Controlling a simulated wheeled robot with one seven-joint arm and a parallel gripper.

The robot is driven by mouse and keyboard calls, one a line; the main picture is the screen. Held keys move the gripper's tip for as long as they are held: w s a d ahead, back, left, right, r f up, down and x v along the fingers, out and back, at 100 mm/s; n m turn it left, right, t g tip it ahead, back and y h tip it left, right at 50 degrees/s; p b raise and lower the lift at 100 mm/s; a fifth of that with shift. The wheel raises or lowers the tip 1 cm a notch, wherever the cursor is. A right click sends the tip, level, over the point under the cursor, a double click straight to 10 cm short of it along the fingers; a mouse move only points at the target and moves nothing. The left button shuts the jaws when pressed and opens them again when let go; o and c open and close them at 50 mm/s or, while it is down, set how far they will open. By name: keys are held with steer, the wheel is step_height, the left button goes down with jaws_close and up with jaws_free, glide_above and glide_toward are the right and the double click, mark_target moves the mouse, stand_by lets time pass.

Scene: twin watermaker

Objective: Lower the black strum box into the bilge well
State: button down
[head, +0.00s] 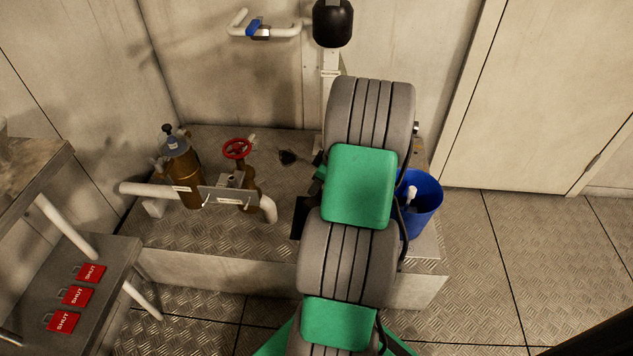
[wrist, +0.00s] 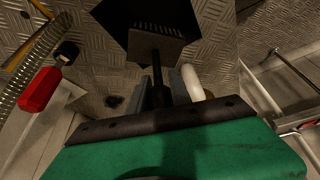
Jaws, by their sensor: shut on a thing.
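The black strum box (wrist: 158,42) hangs beyond my gripper (wrist: 163,84) in the wrist view, with a slotted face and a dark stem. The gripper's two fingers are shut on that stem. The bilge well (wrist: 115,16) shows as a black square opening behind the box. The box overlaps the opening in this view; I cannot tell whether it is above the rim or inside. In the head view the dark well (head: 299,218) shows just left of my arm, partly covered. My gripper and the box are mostly hidden there by my arm.
A red handwheel (head: 237,148) and brown fittings (head: 185,175) with white pipes stand left of the well. A blue bucket (head: 423,190) stands right of my arm. Red SHUT tags (head: 76,295) lie on the left bench. The chequered floor at right is clear.

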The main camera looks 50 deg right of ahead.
step_height(320, 180, down, 22)
steer(key=b, duration=0.8)
stand_by(0.4)
steer(key=shift+f, duration=0.8)
steer(key=c, duration=1.1)
jaws_free()
